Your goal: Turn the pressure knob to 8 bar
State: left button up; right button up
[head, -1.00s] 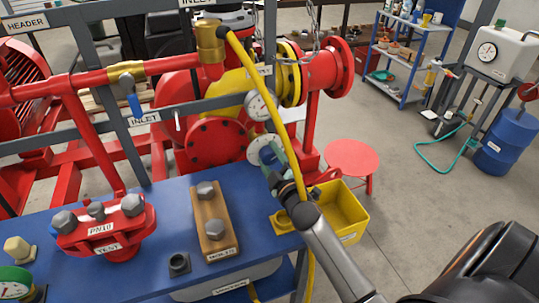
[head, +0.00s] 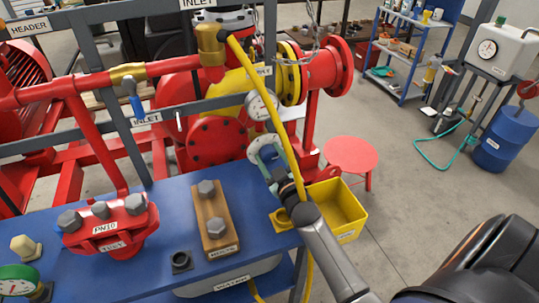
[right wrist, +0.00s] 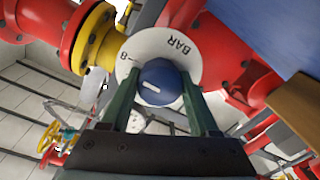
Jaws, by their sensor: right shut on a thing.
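The pressure knob (right wrist: 160,82) is a round blue knob with a white pointer line across its face. It sits in the middle of a white dial plate (right wrist: 181,62) lettered "BAR", with an "8" at the plate's left in the right wrist view. In the head view my right gripper (head: 274,165) reaches the dial plate (head: 265,148) and largely hides the knob. My left gripper is out of view.
A pressure gauge (head: 262,105) sits just above the dial. A yellow hose (head: 284,135) runs down close by my right gripper. A yellow bin (head: 338,208) and red stool (head: 350,155) stand to the right. The blue bench (head: 165,215) carries a bolted red flange (head: 110,225).

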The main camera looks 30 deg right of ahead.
dwell(0.3)
jog(key=o, duration=1.4)
jog(key=shift+c, duration=0.2)
